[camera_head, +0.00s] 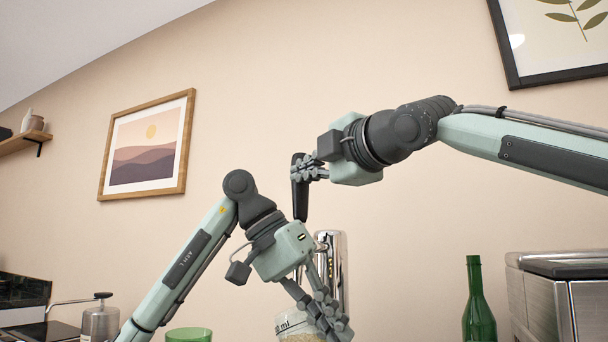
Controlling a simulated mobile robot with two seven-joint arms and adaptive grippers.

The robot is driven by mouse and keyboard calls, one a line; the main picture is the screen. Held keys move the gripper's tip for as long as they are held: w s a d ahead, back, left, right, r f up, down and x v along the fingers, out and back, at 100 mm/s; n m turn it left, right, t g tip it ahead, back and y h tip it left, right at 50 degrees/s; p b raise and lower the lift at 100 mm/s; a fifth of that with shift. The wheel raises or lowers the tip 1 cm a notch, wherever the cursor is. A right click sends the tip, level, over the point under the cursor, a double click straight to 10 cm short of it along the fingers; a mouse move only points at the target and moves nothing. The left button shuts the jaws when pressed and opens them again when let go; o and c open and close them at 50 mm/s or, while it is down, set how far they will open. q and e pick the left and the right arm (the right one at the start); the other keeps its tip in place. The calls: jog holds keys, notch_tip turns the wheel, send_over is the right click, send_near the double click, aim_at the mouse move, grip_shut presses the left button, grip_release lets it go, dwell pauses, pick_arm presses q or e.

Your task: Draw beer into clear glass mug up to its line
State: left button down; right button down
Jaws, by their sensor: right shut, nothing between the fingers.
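The clear glass mug (290,324) shows at the bottom edge, with "ml" lettering near its rim and something pale tan inside. Its lower part is cut off by the frame. The chrome beer tap (330,262) stands behind it, with a dark upright handle (300,200) above. My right gripper (300,172) is shut with nothing between its fingers, its fingertips right beside the upper handle. My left gripper (332,318) points down, its fingers overlapping the mug's right side. Whether they grip the mug is hidden.
A green bottle (478,305) and a steel appliance (545,300) stand at the right. A green glass (188,335) and a metal grinder-like pot (100,322) are at lower left. Framed pictures hang on the wall behind.

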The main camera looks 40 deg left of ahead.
jog(key=shift+w+a+r, duration=0.15)
jog(key=shift+w+r, duration=0.05)
jog(key=shift+w, duration=0.25)
jog(key=shift+w+a+r, duration=0.1)
jog(key=shift+w+a, duration=0.15)
jog(key=shift+w, duration=0.55)
jog(key=shift+w+a, duration=0.2)
jog(key=shift+w, duration=0.55)
jog(key=shift+w+a+r, duration=0.1)
jog(key=shift+w+a, duration=0.15)
jog(key=shift+w, duration=0.55)
jog(key=s+d+r, duration=0.4)
jog(key=s+d, duration=0.1)
jog(key=d, duration=0.6)
jog(key=shift+s+r, duration=0.15)
jog(key=shift+r, duration=0.05)
